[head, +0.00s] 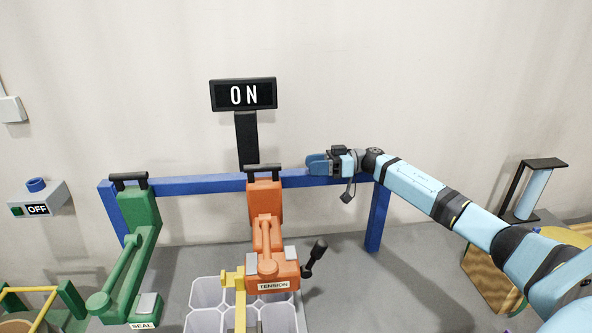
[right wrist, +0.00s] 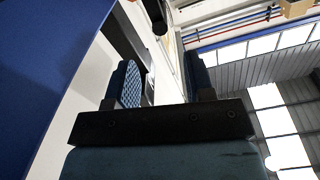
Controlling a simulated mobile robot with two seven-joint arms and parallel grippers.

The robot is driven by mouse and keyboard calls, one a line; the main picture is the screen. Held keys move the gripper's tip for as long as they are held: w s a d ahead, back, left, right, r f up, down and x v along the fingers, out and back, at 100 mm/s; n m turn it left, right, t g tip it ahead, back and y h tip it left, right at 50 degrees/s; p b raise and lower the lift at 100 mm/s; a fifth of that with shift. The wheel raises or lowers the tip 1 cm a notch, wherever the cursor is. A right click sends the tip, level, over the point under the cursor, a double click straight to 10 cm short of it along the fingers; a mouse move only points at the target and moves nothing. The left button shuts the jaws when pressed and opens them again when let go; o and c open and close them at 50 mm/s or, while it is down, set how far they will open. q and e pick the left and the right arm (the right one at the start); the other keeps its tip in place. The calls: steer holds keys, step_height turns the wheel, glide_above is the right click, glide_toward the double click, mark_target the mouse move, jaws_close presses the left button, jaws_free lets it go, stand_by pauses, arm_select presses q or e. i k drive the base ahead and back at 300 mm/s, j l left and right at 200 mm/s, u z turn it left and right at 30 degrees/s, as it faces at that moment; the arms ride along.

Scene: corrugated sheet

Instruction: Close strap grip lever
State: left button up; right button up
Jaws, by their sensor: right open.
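An orange tool labelled TENSION (head: 268,225) hangs from a blue rail in the head view. It has a black T-shaped handle (head: 263,168) on top and a black-knobbed crank lever (head: 316,256) sticking up at its lower right. I cannot tell which of these is the strap grip lever. My right gripper (head: 312,164) points left at rail height, just right of the orange tool's top and apart from it. In the right wrist view its two fingers (right wrist: 163,82) stand apart with nothing visible between them. My left gripper is not in view.
The blue rail (head: 202,186) spans the bench. A green tool labelled SEAL (head: 140,215) hangs at left. A black ON sign (head: 243,95) stands behind. A white divided tray (head: 206,292) is below. An OFF box (head: 37,199) is on the wall. Grey bench right of the crank is clear.

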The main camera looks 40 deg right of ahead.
mark_target(321, 246)
steer(key=k, duration=1)
